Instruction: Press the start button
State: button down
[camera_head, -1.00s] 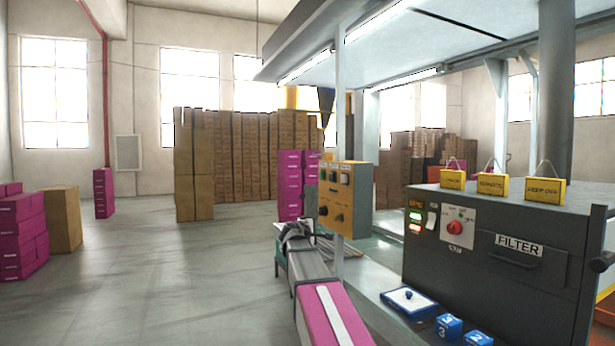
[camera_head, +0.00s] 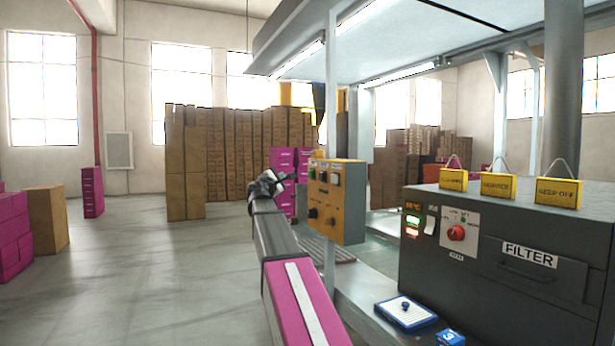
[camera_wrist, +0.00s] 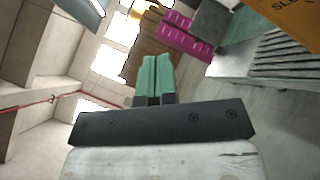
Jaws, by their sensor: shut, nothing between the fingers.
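A yellow control box (camera_head: 350,218) is mounted on a post in the middle of the head view. Its face carries a row of small buttons (camera_head: 322,176) at the top and two dark knobs (camera_head: 312,213) below. The labels are too small to read there, so I cannot tell which is the start button. My gripper (camera_head: 280,180) is just left of the box at about button height, apart from it. In the wrist view my gripper's green fingers (camera_wrist: 156,80) are together and empty. A corner of the yellow box (camera_wrist: 292,18) shows at the upper right, with cut-off lettering.
A dark filter machine (camera_head: 490,285) with a red knob (camera_head: 456,233) and yellow signs (camera_head: 497,185) stands to the right. A blue-and-white tray (camera_head: 405,312) lies on the ledge before it. Cardboard stacks (camera_head: 235,150) stand behind. The floor at left is mostly open.

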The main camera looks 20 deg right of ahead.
aim_at(311, 174)
jog(key=d, duration=0.9)
jog(key=shift+w, duration=0.15)
dwell(2.2)
jog(key=shift+d, duration=0.35)
